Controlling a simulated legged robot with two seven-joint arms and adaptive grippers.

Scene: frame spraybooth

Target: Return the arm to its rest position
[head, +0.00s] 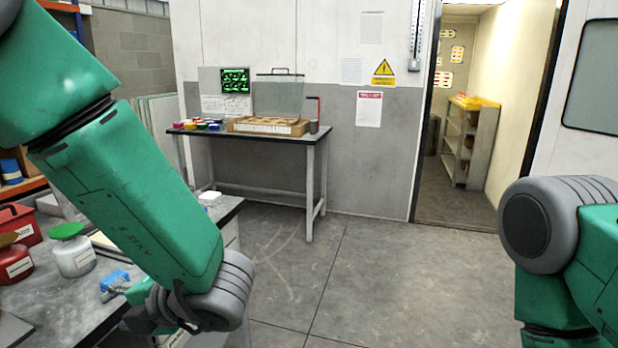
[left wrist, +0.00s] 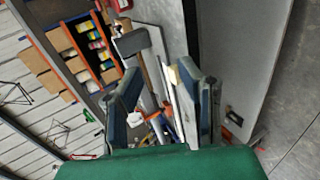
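My left arm (head: 150,190) reaches down from the upper left across the head view, with its grey wrist joint (head: 215,295) low over the near bench. In the left wrist view my left gripper (left wrist: 160,75) has its two dark blue-grey fingers well apart. I see nothing clamped between them; the cluttered items there appear to lie beyond the fingers. My right arm (head: 560,235) shows only as a green and grey part at the right edge of the head view. Its gripper is out of view.
The near bench (head: 60,305) holds a white jar with a green lid (head: 73,250), red containers (head: 15,262) and a small blue item (head: 115,279). A back table (head: 262,138) carries a wooden tray and coloured pots. The floor (head: 400,285) is clear at centre and right.

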